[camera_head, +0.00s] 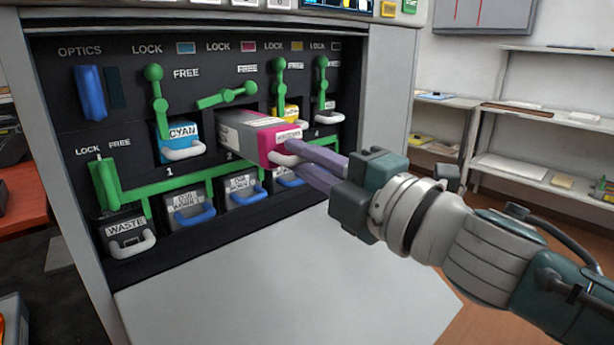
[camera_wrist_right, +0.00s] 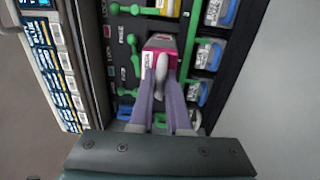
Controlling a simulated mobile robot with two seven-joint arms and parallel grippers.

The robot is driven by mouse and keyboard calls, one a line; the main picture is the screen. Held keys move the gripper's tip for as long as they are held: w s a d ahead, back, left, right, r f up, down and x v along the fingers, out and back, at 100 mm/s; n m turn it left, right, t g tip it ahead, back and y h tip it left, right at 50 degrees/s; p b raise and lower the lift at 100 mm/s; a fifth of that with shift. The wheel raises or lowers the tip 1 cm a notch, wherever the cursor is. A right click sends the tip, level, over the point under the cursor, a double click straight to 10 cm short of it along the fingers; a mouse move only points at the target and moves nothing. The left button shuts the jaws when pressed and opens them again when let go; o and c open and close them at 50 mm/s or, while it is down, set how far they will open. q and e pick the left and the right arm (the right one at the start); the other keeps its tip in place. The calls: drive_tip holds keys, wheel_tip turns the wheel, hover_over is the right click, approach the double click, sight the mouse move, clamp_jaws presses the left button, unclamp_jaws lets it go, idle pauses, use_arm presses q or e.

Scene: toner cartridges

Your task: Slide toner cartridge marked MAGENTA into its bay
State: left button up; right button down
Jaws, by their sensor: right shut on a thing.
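The magenta cartridge (camera_head: 250,130) has a long grey body, a magenta front with a label, and a white front handle. In the head view its rear end is at the bay 2 opening and most of its body sticks out; how far the rear is inside is hard to tell. My right gripper (camera_head: 297,160) is shut on its handle. The right wrist view shows the magenta front (camera_wrist_right: 160,60) between my purple fingers (camera_wrist_right: 160,98). The green lock lever (camera_head: 227,95) above bay 2 lies nearly level. My left gripper is not in view.
The cyan cartridge (camera_head: 180,138) sits in bay 1, the yellow one (camera_head: 287,112) in bay 3, beside the held cartridge. Their green levers stand upright. Below are the waste box (camera_head: 127,233) and several blue-handled units. A flat light panel (camera_head: 270,280) extends in front.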

sight(284, 152)
drive_tip(key=b+x, duration=0.2)
drive_tip(key=x, duration=0.1)
drive_tip(key=shift+w+a+f, duration=0.15)
drive_tip(key=shift+w+a, duration=0.1)
drive_tip(key=shift+b+x, duration=1.2)
drive_tip(key=shift+x, duration=0.05)
drive_tip(key=shift+f+b+x, duration=0.15)
drive_tip(key=shift+b+x, duration=0.45)
drive_tip(key=shift+b, duration=0.05)
drive_tip(key=shift+f+b+x, duration=0.15)
drive_tip(key=shift+b+x, duration=0.45)
drive_tip(key=shift+w+a+r+b, duration=0.2)
drive_tip(key=shift+w+a+b, duration=0.15)
drive_tip(key=shift+w, duration=0.1)
